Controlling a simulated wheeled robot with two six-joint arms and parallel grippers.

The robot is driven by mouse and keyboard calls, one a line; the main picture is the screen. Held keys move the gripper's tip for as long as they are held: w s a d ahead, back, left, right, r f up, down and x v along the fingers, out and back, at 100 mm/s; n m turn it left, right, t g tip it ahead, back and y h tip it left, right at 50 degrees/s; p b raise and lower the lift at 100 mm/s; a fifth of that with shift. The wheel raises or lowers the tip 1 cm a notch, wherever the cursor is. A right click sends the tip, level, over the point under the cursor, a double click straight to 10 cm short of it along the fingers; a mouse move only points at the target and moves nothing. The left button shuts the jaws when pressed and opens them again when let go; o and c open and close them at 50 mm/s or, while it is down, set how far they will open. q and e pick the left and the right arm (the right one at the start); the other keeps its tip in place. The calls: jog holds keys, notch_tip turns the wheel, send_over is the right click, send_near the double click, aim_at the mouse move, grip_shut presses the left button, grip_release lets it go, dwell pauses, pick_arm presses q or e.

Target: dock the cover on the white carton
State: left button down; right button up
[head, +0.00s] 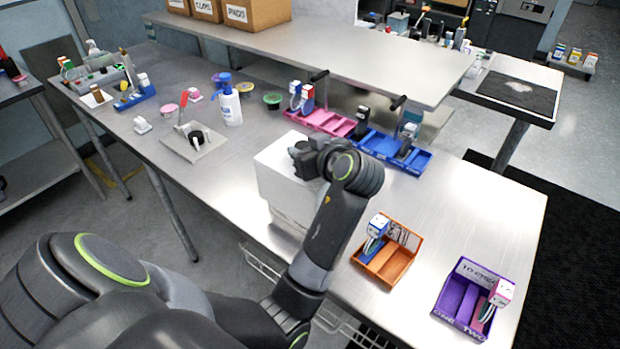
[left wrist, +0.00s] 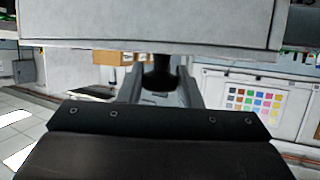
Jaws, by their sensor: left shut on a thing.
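The white cover (head: 276,172) is a wide pale block near the front edge of the steel table. The white carton (head: 292,210) shows below it, slightly narrower. I cannot tell whether the cover is fully seated or a little above the carton. My left gripper (head: 301,160) is at the top of the cover, shut on it; the grip itself is mostly hidden in the head view. In the left wrist view, the fingers (left wrist: 161,84) close around a dark knob-like part, and a pale panel of the cover (left wrist: 150,22) fills the top. My right gripper is not in view.
An orange tray (head: 407,262) and a purple tray (head: 447,300) stand to the right. A white bottle (head: 231,108) and a grey plate with a red lever (head: 212,147) stand left.

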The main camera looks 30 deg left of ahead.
pick_arm(q)
jog(key=shift+f, duration=0.9)
notch_tip(320, 180, down, 4)
jog(key=shift+r+p, duration=0.2)
jog(key=shift+p, duration=0.25)
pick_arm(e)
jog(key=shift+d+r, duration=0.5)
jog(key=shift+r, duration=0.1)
pick_arm(q)
jog(key=shift+f, duration=0.1)
jog(key=shift+f+b, duration=0.25)
jog(key=shift+b, duration=0.05)
jog(key=c, duration=1.1)
grip_release()
jog(key=shift+o, duration=0.3)
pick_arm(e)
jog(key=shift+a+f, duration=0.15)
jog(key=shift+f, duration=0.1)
pick_arm(q)
jog(key=shift+r, duration=0.1)
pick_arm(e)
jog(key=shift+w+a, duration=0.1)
